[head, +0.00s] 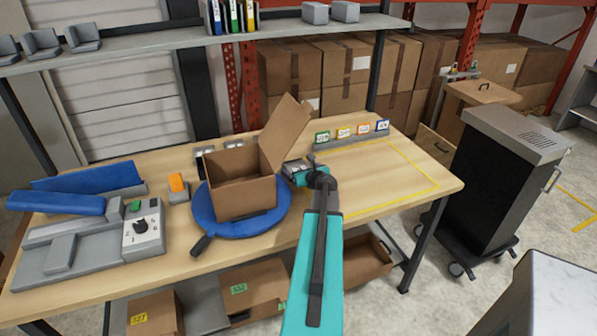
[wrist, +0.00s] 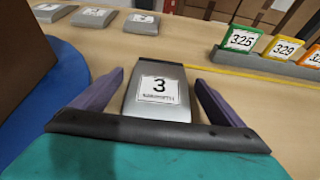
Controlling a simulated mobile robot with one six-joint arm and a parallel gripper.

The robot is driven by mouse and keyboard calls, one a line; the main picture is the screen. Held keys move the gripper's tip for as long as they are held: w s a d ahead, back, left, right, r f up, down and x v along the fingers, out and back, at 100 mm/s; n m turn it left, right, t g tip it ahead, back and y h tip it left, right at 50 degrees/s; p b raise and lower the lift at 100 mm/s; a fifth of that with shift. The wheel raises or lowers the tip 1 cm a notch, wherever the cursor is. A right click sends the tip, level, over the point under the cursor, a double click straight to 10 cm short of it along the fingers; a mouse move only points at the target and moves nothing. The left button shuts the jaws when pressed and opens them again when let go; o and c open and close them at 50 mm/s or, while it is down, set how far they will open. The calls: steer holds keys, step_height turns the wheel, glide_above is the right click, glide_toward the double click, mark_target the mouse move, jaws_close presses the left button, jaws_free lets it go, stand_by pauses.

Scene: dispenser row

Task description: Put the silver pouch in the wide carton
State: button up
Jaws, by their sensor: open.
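A silver-grey pouch (wrist: 158,112) with a white label reading 3 lies on the table in the wrist view. My gripper (wrist: 160,78) is open, with one purple finger on each side of the pouch; I cannot tell whether they touch it. In the head view my gripper (head: 297,170) is low over the table, just right of the carton, and largely hides the pouch. The brown carton (head: 240,196) stands open on a blue round turntable (head: 276,222), with a flap raised at its right. Its side also shows at the left of the wrist view (wrist: 22,45).
Several similar grey items (wrist: 93,17) lie behind the pouch. A rack with coloured number cards (head: 352,136) stands at the back right. A yellow-outlined area (head: 385,175) on the right is clear. A grey machine (head: 95,245) fills the table's left.

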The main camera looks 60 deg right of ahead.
steer(key=shift+c, duration=0.4)
steer(key=c, duration=1.2)
steer(key=shift+r, duration=0.2)
step_height(320, 180, up, 3)
steer(key=p, duration=0.3)
steer(key=shift+r, duration=0.1)
steer(key=shift+s+a+r, duration=0.1)
steer(key=s+a, duration=0.4)
steer(key=s, duration=0.1)
steer(key=s+a, duration=0.2)
steer(key=s, duration=0.1)
steer(key=shift+s+a+r+b, duration=0.1)
steer(key=shift+r+b, duration=0.25)
steer(key=shift+b, duration=0.05)
steer(key=shift+s+a+r+p, duration=0.1)
steer(key=shift+s+r+p, duration=0.1)
steer(key=shift+p, duration=0.15)
steer(key=s+p, duration=0.1)
steer(key=p, duration=0.2)
steer(key=a+p, duration=0.1)
steer(key=p, duration=0.2)
steer(key=shift+s+a+r, duration=0.15)
steer(key=shift+s, duration=0.25)
steer(key=s+p, duration=0.1)
steer(key=p, duration=0.1)
steer(key=s+a+p, duration=0.1)
steer(key=p, duration=0.1)
steer(key=shift+a, duration=0.25)
